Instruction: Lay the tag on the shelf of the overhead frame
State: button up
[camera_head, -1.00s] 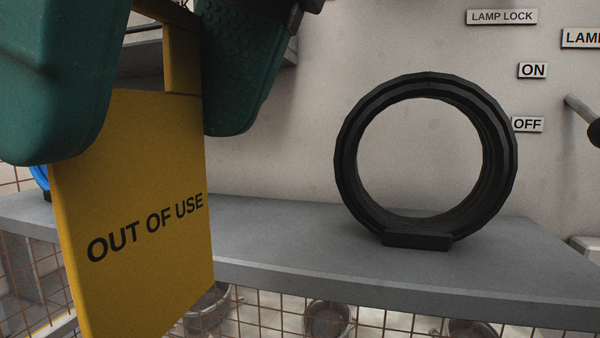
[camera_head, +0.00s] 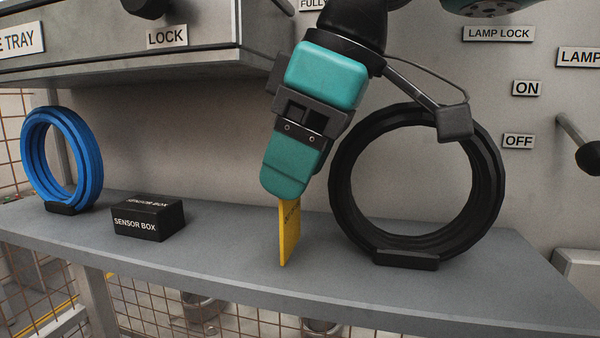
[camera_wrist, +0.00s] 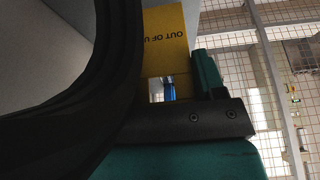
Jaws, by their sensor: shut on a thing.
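The yellow tag (camera_head: 290,233) is seen nearly edge-on in the head view, hanging down from my gripper (camera_head: 287,192). My gripper is shut on its upper end. The tag also shows in the wrist view (camera_wrist: 166,45), with part of "OUT OF USE" readable. Its lower edge is at or just above the grey shelf (camera_head: 240,270); I cannot tell whether it touches. The tag is upright, left of the black ring (camera_head: 345,190) and right of the black sensor box (camera_head: 148,220).
A blue ring (camera_head: 62,155) stands at the shelf's left end. The black ring is close beside my gripper and fills the left of the wrist view. A grey tray housing (camera_head: 200,65) overhangs at upper left. The shelf between box and tag is clear.

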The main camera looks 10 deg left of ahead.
jog(key=shift+f, duration=0.25)
jog(key=shift+f, duration=0.2)
jog(key=o, duration=0.9)
jog(key=shift+r, duration=0.1)
jog(key=shift+r, duration=0.15)
jog(key=shift+r, duration=0.3)
jog(key=s+d+r, duration=0.2)
jog(key=d, duration=1.1)
jog(key=shift+p, duration=0.45)
jog(key=shift+r, duration=0.1)
